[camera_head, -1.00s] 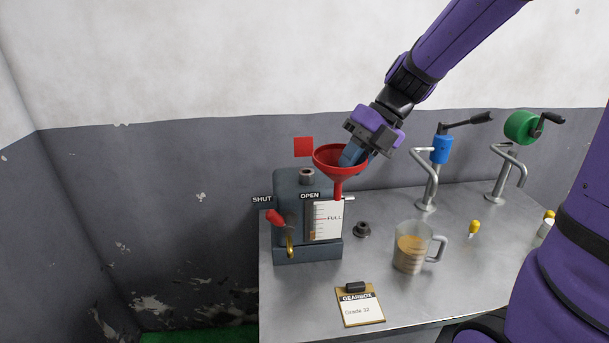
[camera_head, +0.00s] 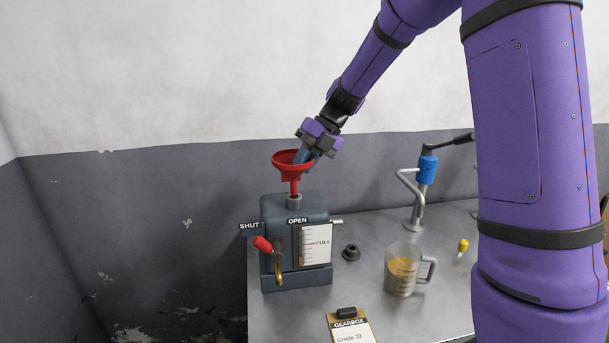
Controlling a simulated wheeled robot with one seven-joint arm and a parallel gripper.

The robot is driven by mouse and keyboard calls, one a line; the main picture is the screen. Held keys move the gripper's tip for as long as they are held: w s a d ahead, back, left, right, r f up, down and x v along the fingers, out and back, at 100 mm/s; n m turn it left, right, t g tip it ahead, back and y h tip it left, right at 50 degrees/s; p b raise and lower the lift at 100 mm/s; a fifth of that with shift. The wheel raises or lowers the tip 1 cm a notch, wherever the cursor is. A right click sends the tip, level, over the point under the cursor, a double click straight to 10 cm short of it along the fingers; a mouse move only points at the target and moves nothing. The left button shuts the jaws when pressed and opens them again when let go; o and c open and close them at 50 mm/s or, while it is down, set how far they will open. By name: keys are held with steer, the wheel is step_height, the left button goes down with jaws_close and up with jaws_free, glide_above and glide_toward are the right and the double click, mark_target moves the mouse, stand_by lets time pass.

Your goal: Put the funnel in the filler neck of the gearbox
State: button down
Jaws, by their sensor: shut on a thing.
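The red funnel (camera_head: 293,165) is held upright by my gripper (camera_head: 305,156), which is shut on the right side of its bowl. The funnel's spout (camera_head: 294,187) is directly above the filler neck (camera_head: 294,201) on top of the grey gearbox (camera_head: 296,236). The spout's lower end meets or overlaps the neck in this view; I cannot tell how far it is inside.
A dark cap (camera_head: 351,252) lies on the bench right of the gearbox. A measuring jug (camera_head: 402,272) with amber liquid stands further right, and a clipboard (camera_head: 350,326) lies in front. A blue-bodied pump (camera_head: 426,170) and a yellow-topped item (camera_head: 462,246) are at the right.

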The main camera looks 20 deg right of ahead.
steer(key=shift+f, duration=1.65)
steer(key=shift+f, duration=0.15)
steer(key=c, duration=1.1)
jaws_free()
steer(key=shift+c, duration=0.2)
